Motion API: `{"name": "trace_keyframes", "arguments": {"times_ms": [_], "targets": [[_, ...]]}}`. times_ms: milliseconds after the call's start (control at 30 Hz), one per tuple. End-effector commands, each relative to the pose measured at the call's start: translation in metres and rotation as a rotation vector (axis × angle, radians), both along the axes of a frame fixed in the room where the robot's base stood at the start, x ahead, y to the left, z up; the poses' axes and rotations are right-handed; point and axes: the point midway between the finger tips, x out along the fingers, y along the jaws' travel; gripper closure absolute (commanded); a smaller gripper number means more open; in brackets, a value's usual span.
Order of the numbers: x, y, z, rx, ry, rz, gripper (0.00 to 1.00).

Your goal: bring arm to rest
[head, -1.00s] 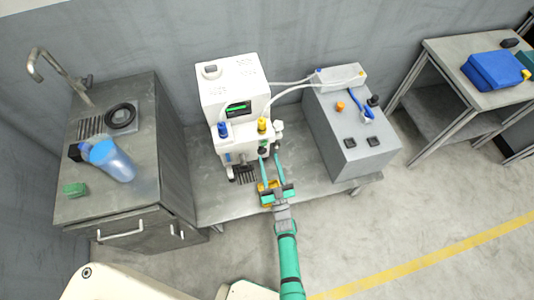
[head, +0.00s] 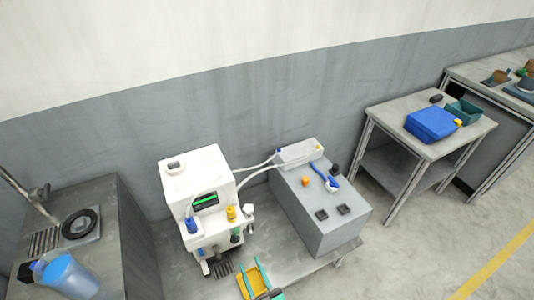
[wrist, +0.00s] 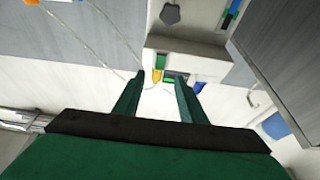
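My gripper (head: 250,265) shows at the bottom edge of the head view, with two green fingers spread apart in front of the white machine (head: 205,232). In the wrist view my gripper (wrist: 160,78) is also open, with nothing between the fingertips. The rest of my arm is below the head view's edge. A yellow object (head: 253,283) shows between and behind the fingers in the head view; it appears to lie on the low metal table (head: 290,267), apart from the fingers.
A sink cabinet (head: 100,220) with a blue bottle (head: 68,277) is at left. Open floor lies at right.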

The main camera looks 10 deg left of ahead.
Motion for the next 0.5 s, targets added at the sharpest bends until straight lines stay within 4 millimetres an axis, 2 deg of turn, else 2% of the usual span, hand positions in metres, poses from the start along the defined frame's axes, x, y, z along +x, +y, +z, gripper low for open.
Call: {"name": "trace_keyframes", "arguments": {"times_ms": [100,200,367,500], "targets": [[0.000,-0.002,0.000,-0.002,0.001,-0.002,0.62],[-0.004,-0.014,0.003,-0.021,0.005,-0.017,0.62],[-0.028,-0.059,0.013,-0.093,0.033,-0.077,0.62],[-0.066,-0.097,0.027,-0.163,0.084,-0.145,0.62]]}}
